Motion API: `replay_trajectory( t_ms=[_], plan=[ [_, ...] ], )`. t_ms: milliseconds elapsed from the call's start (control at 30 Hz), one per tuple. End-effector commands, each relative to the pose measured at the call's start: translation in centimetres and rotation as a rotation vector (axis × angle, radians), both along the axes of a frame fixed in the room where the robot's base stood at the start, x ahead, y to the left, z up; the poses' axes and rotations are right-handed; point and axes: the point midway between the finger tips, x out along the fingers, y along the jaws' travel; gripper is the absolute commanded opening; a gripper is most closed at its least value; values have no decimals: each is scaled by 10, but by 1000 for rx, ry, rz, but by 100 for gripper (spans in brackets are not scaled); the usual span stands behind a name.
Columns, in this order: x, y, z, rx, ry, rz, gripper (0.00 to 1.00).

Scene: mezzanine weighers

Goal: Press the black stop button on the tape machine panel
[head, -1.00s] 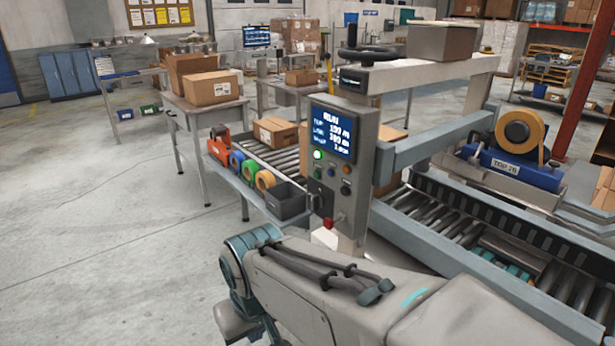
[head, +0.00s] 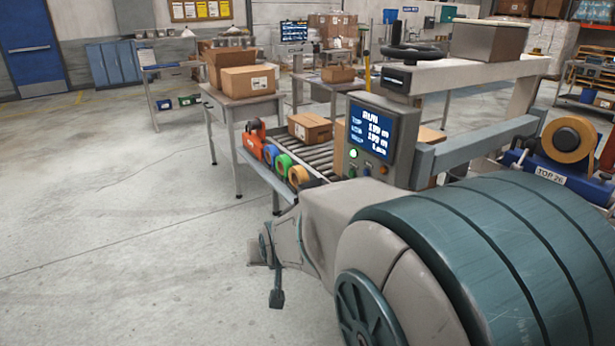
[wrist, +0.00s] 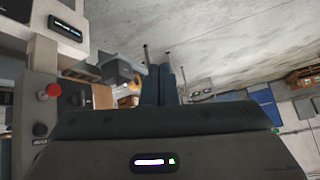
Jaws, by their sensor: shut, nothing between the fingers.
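The tape machine panel (head: 396,153) is a grey box with a lit blue screen (head: 371,130) at its top. Below the screen are a lit green button (head: 353,153) and a few small coloured ones. My arm hides the panel's lower part in the head view. In the wrist view a grey panel face at the left carries a red button (wrist: 52,90) and a dark round control (wrist: 40,130). I cannot tell which control is the black stop button. My gripper (wrist: 160,72) is shut and empty, to the right of these controls in the wrist view and apart from them.
A roller conveyor (head: 320,158) with a carton (head: 310,127) runs behind the panel. Tape rolls (head: 284,164) sit on its side shelf. A blue tape unit (head: 556,172) stands at the right. The floor at the left is clear.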

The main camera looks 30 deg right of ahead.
Motion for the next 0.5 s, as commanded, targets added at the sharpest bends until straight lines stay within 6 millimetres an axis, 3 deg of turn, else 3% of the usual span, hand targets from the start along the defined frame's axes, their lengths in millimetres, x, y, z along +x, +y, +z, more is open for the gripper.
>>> replay_trajectory(
  t_ms=[33, 200, 333, 500],
  plan=[
    [18, -11, -5, 17, -53, -42, 0],
    [72, -46, -11, 82, -276, -170, 0],
    [101, -78, -14, 139, -454, -275, 0],
    [122, -128, -15, 213, -700, -422, 0]
  ],
)
